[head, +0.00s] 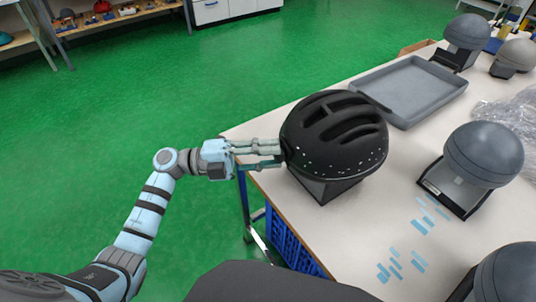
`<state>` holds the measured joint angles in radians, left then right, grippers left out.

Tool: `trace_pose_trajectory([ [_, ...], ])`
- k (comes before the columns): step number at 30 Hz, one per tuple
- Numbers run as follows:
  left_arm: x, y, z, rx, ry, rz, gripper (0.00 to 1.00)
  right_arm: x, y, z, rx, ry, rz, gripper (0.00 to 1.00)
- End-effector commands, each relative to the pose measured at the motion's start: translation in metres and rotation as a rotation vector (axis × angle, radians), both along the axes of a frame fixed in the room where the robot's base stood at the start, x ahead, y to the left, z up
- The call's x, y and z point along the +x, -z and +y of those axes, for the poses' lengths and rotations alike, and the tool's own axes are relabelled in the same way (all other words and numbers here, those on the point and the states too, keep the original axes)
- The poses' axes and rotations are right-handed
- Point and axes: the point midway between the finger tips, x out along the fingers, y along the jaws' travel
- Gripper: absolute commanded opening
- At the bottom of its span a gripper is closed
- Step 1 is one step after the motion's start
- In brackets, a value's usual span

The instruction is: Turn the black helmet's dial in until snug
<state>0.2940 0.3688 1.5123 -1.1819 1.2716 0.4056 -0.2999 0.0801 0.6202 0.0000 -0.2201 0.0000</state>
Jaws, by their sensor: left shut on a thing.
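The black helmet (335,135) with long vents and small pale specks sits on a dark stand (322,188) near the left edge of the table. My left gripper (280,153) reaches in from the left and its fingertips are at the helmet's left side, near the rim. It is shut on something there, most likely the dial. The dial itself is hidden behind the fingers, so I cannot make out its position. The helmet looks upright on its stand. My right gripper does not show.
A grey tray (448,83) lies behind the helmet on the white table (385,212). Grey headforms on dark bases stand at right (484,153), front right (508,275) and back right (467,32). Clear plastic wrap (512,112) lies at the right edge. Blue strips mark the tabletop. Green floor is open at left.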

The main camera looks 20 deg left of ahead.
Motion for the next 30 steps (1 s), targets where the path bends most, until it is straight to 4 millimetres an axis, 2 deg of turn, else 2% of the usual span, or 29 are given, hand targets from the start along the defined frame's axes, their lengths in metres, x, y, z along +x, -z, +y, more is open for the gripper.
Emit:
trace_pose_trajectory([
  [9,0.000,0.000,0.000,0.000,0.000,0.000,0.00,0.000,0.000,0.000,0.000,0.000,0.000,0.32],
  [10,0.000,0.000,0.000,0.000,0.000,0.000,0.32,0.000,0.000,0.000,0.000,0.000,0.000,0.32],
  [13,0.000,0.000,0.000,-0.001,0.000,0.000,0.48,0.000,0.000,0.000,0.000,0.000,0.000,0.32],
  [23,-0.001,0.000,0.002,0.000,0.000,0.001,0.48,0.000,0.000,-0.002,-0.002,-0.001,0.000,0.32],
  [26,-0.004,0.002,0.014,0.002,0.000,0.004,0.48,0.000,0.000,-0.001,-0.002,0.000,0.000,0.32],
  [30,-0.015,0.006,0.049,0.005,-0.002,0.005,0.48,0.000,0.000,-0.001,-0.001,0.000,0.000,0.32],
])
